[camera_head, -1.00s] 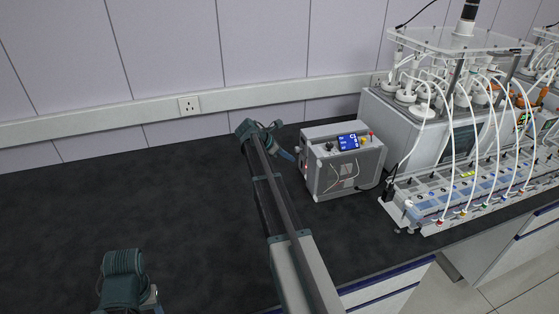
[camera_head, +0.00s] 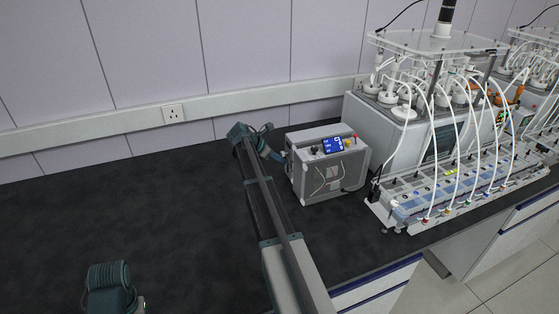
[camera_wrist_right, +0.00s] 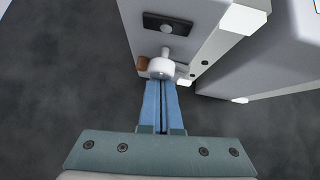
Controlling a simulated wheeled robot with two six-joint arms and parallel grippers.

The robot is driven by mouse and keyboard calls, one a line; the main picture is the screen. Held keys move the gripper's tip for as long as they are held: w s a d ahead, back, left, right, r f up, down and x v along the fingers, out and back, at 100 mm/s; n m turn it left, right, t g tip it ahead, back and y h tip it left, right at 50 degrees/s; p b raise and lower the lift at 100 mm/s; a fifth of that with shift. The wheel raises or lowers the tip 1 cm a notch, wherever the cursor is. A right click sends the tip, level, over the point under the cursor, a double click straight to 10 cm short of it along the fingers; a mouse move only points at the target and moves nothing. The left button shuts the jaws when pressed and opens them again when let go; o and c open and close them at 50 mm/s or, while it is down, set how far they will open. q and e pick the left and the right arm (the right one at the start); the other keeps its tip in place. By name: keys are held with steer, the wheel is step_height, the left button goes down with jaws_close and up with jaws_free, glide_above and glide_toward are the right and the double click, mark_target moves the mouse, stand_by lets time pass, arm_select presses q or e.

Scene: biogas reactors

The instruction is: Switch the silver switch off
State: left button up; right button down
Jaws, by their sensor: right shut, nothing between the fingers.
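The silver switch (camera_wrist_right: 162,67) shows in the right wrist view as a pale metal lever with a rounded end, sticking out from the side of a grey box (camera_wrist_right: 190,45). My right gripper (camera_wrist_right: 160,82) has its blue fingers shut with nothing between them. The fingertips are right at the rounded end of the switch; I cannot tell whether they touch. In the head view the right gripper (camera_head: 278,157) is at the left side of the grey box (camera_head: 345,172), and the switch is not visible there. Only a teal part of my left arm shows at the lower left.
The box has a blue display (camera_head: 333,145) and a red button on top. A reactor rig (camera_head: 440,45) and a tube-fed module rack (camera_head: 455,190) stand to its right. A wall socket (camera_head: 173,113) is behind. The dark bench (camera_head: 130,215) is clear on the left.

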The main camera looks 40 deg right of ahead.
steer(key=shift+s, duration=0.15)
steer(key=shift+s+a, duration=0.3)
steer(key=shift+s, duration=0.3)
arm_select(q)
steer(key=shift+w+a+r+p, duration=0.1)
steer(key=shift+a+r+p, duration=0.15)
steer(key=shift+r+p, duration=0.15)
step_height(320, 180, up, 6)
steer(key=p, duration=0.6)
steer(key=shift+r, duration=0.15)
arm_select(e)
steer(key=a+f+v, duration=0.2)
steer(key=v, duration=1.1)
steer(key=shift+w+f, duration=0.1)
